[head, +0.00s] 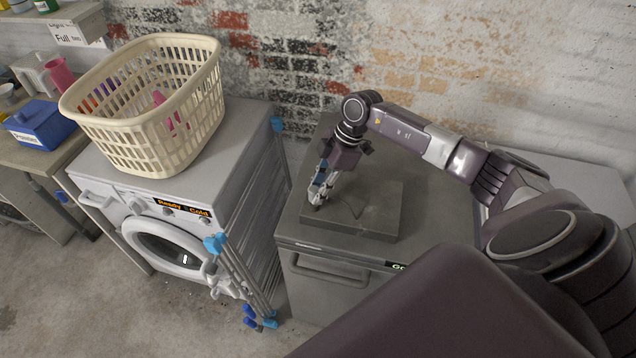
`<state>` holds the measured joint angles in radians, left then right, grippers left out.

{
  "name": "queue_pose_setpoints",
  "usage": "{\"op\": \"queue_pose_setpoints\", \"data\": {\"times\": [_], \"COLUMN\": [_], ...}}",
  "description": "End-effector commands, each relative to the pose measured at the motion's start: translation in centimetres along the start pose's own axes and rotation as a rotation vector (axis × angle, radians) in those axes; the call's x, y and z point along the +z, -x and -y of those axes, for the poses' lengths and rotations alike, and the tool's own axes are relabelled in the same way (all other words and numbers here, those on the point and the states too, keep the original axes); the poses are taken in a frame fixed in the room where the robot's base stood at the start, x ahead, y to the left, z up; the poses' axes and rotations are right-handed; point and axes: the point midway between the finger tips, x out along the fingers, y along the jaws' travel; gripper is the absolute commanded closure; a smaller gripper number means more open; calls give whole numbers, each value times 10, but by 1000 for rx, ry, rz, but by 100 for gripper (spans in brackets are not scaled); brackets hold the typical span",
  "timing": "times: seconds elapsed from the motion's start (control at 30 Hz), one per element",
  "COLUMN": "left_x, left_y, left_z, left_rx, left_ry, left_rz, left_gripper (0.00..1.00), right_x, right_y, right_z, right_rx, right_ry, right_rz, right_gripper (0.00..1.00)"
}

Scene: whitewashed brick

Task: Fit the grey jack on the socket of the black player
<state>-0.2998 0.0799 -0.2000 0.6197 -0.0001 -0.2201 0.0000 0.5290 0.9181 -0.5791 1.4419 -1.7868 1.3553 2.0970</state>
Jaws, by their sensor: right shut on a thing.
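The player (375,216), a flat dark grey to black box, lies on top of a grey cabinet. My right gripper (317,198) points down over the player's left part, close to its top. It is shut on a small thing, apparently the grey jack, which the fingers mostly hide. A thin dark line like a cable shows on the player's top beside the fingers. I cannot make out the socket, nor whether the jack touches the player. My left gripper is not in view.
The grey cabinet (335,268) has free top space behind the player. To its left, a folded drying rack (240,278) stands by a white washing machine (165,225) carrying a cream laundry basket (150,135). A brick wall (460,60) closes off the back.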

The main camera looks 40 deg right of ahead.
Motion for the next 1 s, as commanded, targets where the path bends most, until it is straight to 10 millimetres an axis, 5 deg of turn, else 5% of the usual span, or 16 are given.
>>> {"op": "queue_pose_setpoints", "data": {"times": [0.43,0.47,0.63,1.0], "left_x": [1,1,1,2], "left_y": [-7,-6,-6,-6], "left_z": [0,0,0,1], "left_rx": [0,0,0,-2], "left_ry": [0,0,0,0], "left_rz": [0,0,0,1], "left_gripper": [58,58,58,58], "right_x": [5,5,5,5], "right_y": [-13,-12,-12,-6], "right_z": [0,0,0,-1], "right_rx": [0,0,0,1], "right_ry": [-1,-1,0,0], "right_rz": [0,0,0,0], "right_gripper": [100,77,59,59]}}
